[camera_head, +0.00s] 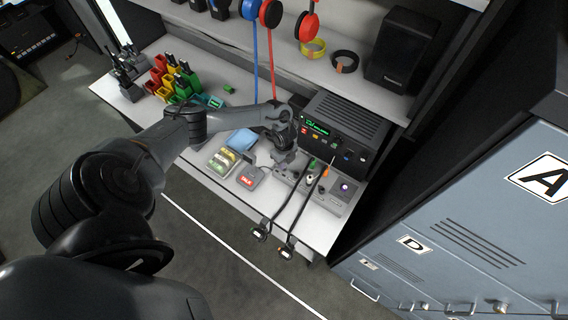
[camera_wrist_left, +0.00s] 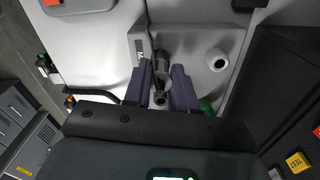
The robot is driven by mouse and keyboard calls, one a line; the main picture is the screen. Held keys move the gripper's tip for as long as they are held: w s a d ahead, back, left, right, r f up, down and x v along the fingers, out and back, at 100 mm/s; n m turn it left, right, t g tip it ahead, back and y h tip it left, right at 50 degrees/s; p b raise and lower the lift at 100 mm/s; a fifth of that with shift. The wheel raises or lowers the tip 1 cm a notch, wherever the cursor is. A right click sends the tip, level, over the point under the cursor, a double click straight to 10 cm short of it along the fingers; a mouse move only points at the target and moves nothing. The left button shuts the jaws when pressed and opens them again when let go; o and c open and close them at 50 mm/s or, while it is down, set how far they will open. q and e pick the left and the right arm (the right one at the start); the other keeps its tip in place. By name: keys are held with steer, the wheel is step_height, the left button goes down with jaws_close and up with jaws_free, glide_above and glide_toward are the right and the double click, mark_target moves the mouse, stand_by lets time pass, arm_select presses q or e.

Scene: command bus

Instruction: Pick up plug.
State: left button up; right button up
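My left gripper (camera_head: 284,158) points down at the bench in front of the black console. In the left wrist view its two purple fingers (camera_wrist_left: 162,86) stand apart on either side of a dark cylindrical piece (camera_wrist_left: 163,72), which may be a plug. I cannot tell whether they touch it. A round ring-like end (camera_wrist_left: 160,97) shows between the fingers. My right gripper is in neither view.
The black console (camera_head: 345,137) with a lit display stands behind the gripper. A grey unit with a purple button (camera_head: 343,188) is to its right. Blue-grey lockers (camera_head: 470,230) are at the right.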

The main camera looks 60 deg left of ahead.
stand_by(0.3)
arm_select(q)
steer(key=shift+r, duration=0.5)
step_height(320, 180, up, 3)
steer(key=shift+d+r, duration=0.1)
steer(key=shift+r, duration=0.05)
steer(key=s+d+r, duration=0.2)
steer(key=d+r, duration=0.4)
steer(key=d, duration=0.5)
steer(key=shift+s+r, duration=0.25)
steer(key=shift+r, duration=0.1)
steer(key=shift+d, duration=0.1)
